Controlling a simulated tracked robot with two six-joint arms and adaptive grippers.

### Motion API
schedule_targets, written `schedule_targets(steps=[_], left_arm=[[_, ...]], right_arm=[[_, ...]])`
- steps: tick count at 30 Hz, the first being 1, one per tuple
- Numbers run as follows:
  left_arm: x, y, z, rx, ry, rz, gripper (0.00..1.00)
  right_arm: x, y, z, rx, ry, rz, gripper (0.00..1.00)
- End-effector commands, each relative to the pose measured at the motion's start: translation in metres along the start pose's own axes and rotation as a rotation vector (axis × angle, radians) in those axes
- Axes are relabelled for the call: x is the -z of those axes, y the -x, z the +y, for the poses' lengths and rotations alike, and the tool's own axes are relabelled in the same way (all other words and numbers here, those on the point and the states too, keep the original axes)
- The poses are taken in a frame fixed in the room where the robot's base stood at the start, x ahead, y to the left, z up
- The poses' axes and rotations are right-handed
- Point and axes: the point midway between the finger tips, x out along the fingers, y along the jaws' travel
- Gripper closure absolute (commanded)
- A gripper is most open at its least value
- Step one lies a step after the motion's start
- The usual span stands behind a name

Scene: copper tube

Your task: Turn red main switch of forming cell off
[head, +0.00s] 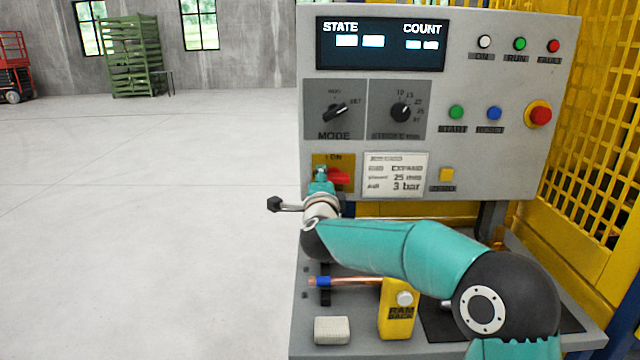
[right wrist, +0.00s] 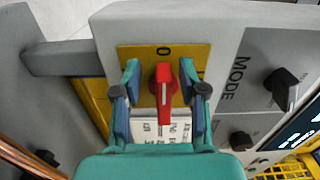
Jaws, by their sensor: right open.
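The red main switch (head: 338,177) sits on a yellow plate at the lower left of the grey control panel. In the right wrist view its red handle (right wrist: 164,85) lies in line with the 0 mark on the yellow plate (right wrist: 148,54). The I ON mark is at the plate's top in the head view. My right gripper (head: 321,178) is at the switch and partly covers it. In the right wrist view the right gripper (right wrist: 163,80) is open, one finger on each side of the handle, with visible gaps. My left gripper is not in view.
The MODE knob (head: 335,111) and a second black knob (head: 400,112) are above the switch. A red emergency button (head: 538,115) is at the panel's right. On the shelf below are a copper tube (head: 352,281), a yellow RAM BACK block (head: 397,312) and a pale block (head: 332,330).

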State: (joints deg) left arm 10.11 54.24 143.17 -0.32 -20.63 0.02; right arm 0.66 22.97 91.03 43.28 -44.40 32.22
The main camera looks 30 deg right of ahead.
Motion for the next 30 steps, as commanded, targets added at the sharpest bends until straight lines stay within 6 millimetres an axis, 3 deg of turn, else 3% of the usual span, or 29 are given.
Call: schedule_targets(steps=[8, 21, 30], left_arm=[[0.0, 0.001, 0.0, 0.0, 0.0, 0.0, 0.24], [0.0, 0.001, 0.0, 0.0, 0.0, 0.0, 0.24], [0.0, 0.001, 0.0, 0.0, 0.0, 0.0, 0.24]], right_arm=[[0.0, 0.014, -0.002, 0.002, -0.002, 0.001, 0.58], [-0.001, 0.096, 0.0, 0.0, 0.0, -0.004, 0.58], [-0.001, 0.119, 0.002, -0.001, 0.0, -0.001, 0.58]])
